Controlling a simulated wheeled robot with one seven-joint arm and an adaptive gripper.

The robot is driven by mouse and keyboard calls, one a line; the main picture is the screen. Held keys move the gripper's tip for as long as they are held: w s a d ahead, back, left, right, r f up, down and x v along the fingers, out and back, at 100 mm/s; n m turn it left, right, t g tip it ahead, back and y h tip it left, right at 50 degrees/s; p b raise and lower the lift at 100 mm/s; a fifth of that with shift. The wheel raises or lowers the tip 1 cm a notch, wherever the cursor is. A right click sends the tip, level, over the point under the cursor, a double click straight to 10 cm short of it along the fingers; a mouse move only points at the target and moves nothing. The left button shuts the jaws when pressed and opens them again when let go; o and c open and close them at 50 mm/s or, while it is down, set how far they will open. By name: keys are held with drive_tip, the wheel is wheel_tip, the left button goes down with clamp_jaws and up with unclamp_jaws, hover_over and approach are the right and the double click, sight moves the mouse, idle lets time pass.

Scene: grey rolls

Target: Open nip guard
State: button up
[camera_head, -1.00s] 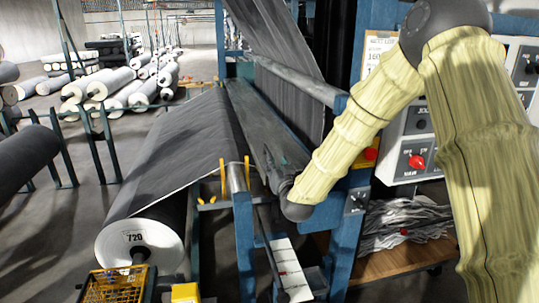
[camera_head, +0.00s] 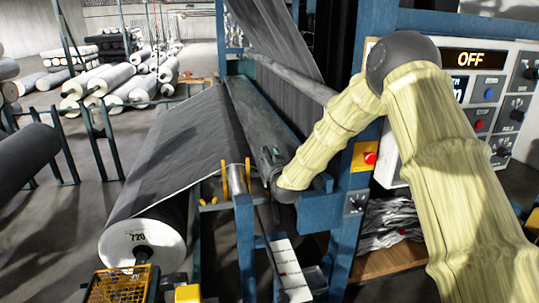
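The nip guard appears to be the long dark grey-green cover (camera_head: 255,112) running along the machine, beside the fabric sheet. I cannot tell for sure whether it is shut or partly raised. My gripper (camera_head: 271,156) is at the near end of this cover, close to or touching it. Only small dark parts of it show beyond my wrist, so its fingers and any grip are unclear.
A fabric roll marked 720 (camera_head: 140,243) feeds the sheet (camera_head: 185,140) at left. Blue frame posts (camera_head: 343,235) stand close to my wrist. A red button on a yellow plate (camera_head: 369,158) and a control panel reading OFF (camera_head: 470,59) are near my arm.

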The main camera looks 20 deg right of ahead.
drive_tip(key=shift+w, duration=0.1)
clamp_jaws()
drive_tip(key=shift+r, duration=0.15)
drive_tip(key=shift+w+d+r+m+b, duration=0.1)
drive_tip(key=shift+d+r+m+b, duration=0.2)
drive_tip(key=shift+r, duration=0.25)
drive_tip(key=shift+d+r+m+b, duration=0.15)
drive_tip(key=shift+r+m+b, duration=0.1)
drive_tip(key=shift+r+m, duration=0.25)
drive_tip(key=d+r+m+b, duration=0.9)
drive_tip(key=d+r+m, duration=0.2)
drive_tip(key=d, duration=0.4)
drive_tip(key=shift+s, duration=0.35)
